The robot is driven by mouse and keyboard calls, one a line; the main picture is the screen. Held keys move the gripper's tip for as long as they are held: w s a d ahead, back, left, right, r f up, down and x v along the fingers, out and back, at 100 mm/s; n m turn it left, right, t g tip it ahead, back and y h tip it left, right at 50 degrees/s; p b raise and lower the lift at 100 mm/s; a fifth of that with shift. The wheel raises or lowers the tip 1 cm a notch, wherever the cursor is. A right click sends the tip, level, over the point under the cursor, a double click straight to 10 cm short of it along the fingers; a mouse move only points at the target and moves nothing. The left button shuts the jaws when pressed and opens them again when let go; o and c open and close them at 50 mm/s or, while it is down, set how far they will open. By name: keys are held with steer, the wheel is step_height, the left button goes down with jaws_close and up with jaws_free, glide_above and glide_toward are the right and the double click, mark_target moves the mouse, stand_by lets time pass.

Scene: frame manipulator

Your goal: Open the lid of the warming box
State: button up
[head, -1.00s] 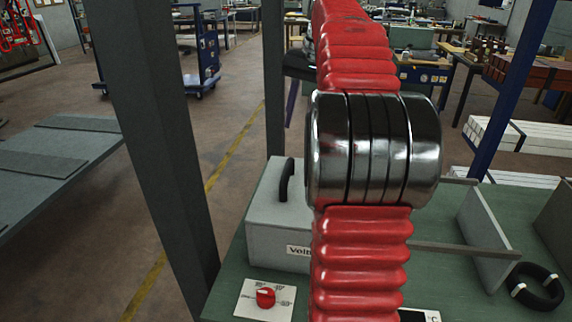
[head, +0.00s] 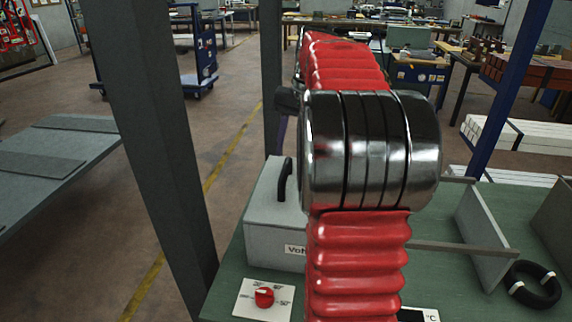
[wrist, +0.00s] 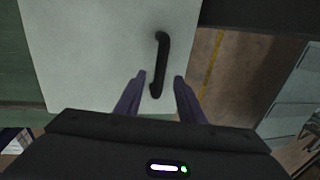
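The warming box is probably the light grey box (head: 268,212) with a partly hidden label starting "Vol", standing on the green table. A black bar handle (head: 285,180) sits on its lid, which looks shut. In the wrist view the pale lid (wrist: 90,50) fills the upper left, with the handle (wrist: 160,65) near its right edge. My gripper (wrist: 159,76) is open, its two purple fingers apart on either side of the handle's near end in the picture. In the head view a finger shows above the handle. My red arm hides the box's right side.
A red knob (head: 264,297) on a white plate is in front of the box. A grey post (head: 160,150) rises at left. To the right are a grey upright panel (head: 483,228) and a black ring (head: 535,285) on the green table (head: 450,285).

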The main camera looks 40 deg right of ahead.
mark_target(286, 168)
steer(key=shift+w+a+f, duration=0.1)
steer(key=shift+w+f, duration=0.05)
steer(key=shift+f, duration=0.7)
steer(key=shift+w+a+f, duration=0.1)
steer(key=shift+f, duration=0.7)
steer(key=shift+w+a+f, duration=0.1)
steer(key=shift+w+f, duration=0.05)
steer(key=shift+f, duration=0.7)
steer(key=shift+c, duration=0.2)
jaws_close()
